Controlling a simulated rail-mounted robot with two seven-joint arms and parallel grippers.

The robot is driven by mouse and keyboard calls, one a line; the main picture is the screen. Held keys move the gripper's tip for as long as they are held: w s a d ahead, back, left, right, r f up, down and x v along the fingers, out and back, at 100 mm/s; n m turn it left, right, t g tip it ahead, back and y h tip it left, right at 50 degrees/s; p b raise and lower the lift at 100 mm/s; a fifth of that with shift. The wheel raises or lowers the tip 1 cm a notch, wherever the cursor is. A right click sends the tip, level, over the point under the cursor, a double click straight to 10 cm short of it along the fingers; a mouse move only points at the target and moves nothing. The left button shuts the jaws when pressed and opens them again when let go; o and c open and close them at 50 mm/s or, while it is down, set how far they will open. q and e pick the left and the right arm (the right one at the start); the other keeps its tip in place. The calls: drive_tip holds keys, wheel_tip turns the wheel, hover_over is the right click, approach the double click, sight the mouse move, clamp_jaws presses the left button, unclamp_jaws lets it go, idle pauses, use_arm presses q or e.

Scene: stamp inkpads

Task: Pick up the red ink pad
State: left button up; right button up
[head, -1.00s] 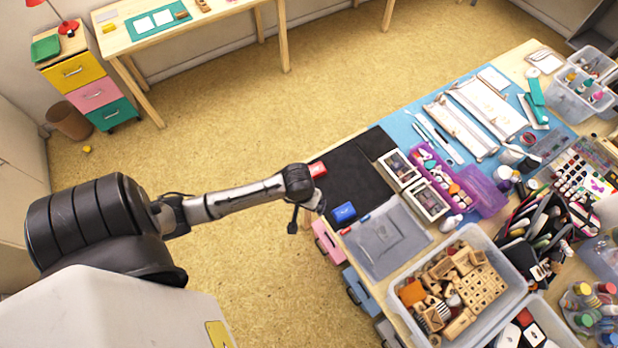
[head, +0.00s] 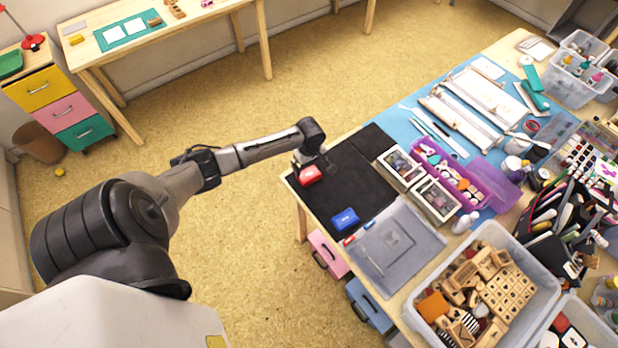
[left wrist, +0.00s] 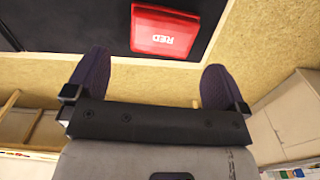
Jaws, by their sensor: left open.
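The red ink pad (head: 309,175) lies on the black mat (head: 345,180) near the table's left corner. In the left wrist view the pad (left wrist: 165,32) shows the word RED upside down and lies beyond the fingertips, between their lines. My left gripper (left wrist: 155,76) is open and empty, with its two dark fingers spread wider than the pad and apart from it. In the head view my left wrist is just behind the red pad, and the fingers are hard to make out there. My right gripper is not in view.
A blue ink pad (head: 345,219) lies on the mat in front of the red one. A grey lidded case (head: 395,245) and a clear bin of wooden stamps (head: 530,255) stand nearer. Two small cases (head: 400,168) lie right of the mat. Open floor lies left of the table.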

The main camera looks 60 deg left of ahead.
sight(309, 174)
use_arm(q)
drive_tip(key=shift+f, duration=1.15)
drive_tip(key=shift+s+f+b, duration=0.15)
drive_tip(key=shift+f+b, duration=0.65)
drive_tip(key=shift+f, duration=1.4)
drive_tip(key=shift+c, duration=0.6)
drive_tip(key=c, duration=0.6)
